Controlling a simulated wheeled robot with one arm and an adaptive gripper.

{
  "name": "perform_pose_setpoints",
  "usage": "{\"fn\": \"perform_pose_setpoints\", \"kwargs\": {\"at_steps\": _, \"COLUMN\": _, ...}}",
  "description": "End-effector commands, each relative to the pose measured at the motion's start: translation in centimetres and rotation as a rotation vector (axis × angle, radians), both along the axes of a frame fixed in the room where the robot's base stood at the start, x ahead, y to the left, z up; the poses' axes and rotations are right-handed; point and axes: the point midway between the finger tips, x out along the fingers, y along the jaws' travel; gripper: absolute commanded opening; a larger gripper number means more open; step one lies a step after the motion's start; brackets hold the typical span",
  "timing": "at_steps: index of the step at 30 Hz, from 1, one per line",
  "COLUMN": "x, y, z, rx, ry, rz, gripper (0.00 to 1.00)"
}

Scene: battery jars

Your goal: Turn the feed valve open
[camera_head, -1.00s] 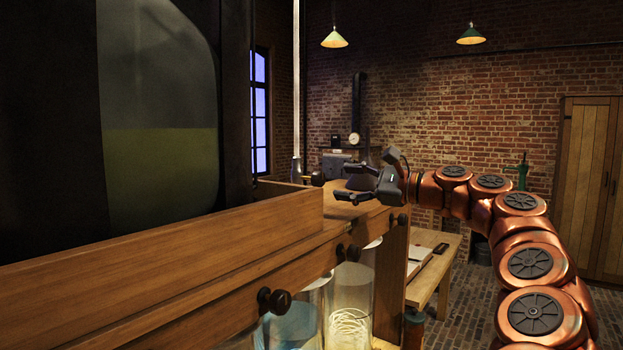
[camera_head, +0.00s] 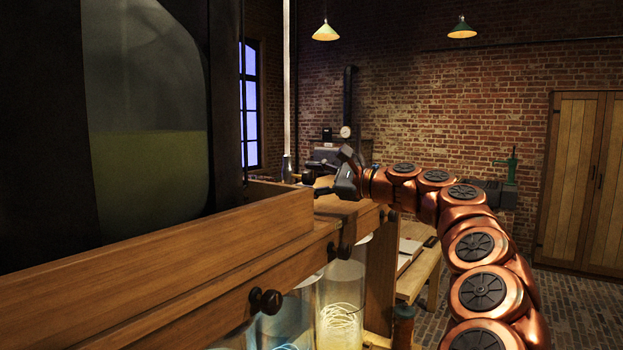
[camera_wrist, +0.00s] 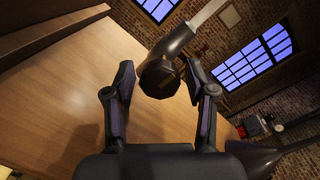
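In the wrist view, a dark round valve knob (camera_wrist: 158,78) sits on a dark fitting at the end of a pale pipe (camera_wrist: 207,14). I take this to be the feed valve. My gripper (camera_wrist: 160,72) is open, with one finger on each side of the knob in the picture and gaps visible on both sides. I cannot tell how deep the knob sits between the fingertips. In the head view, the pale pipe (camera_head: 287,70) runs down to the dark fitting near the shelf's far end. My gripper (camera_head: 326,188) is just right of it there, fingers partly hidden.
A wooden shelf (camera_head: 150,255) with a raised rim and dark side knobs runs along the left. A large glass vessel (camera_head: 150,120) stands on it. Glass jars (camera_head: 340,300) stand below. A wooden table (camera_head: 425,270) is behind, and the floor at right is clear.

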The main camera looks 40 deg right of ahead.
Motion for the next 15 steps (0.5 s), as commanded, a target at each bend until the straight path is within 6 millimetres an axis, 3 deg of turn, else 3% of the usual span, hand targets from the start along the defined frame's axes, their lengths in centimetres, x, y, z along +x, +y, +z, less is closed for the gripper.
{"fn": "perform_pose_setpoints", "kwargs": {"at_steps": 2, "x": 0.00, "y": -0.02, "z": -0.01, "rx": 0.000, "ry": 0.000, "rz": 0.000, "gripper": 0.44}}
{"fn": "perform_pose_setpoints", "kwargs": {"at_steps": 13, "x": 0.00, "y": -0.02, "z": -0.04, "rx": -0.001, "ry": 0.001, "rz": 0.000, "gripper": 0.05}}
{"fn": "perform_pose_setpoints", "kwargs": {"at_steps": 15, "x": -0.01, "y": -0.01, "z": -0.05, "rx": -0.001, "ry": 0.001, "rz": 0.000, "gripper": 0.03}}
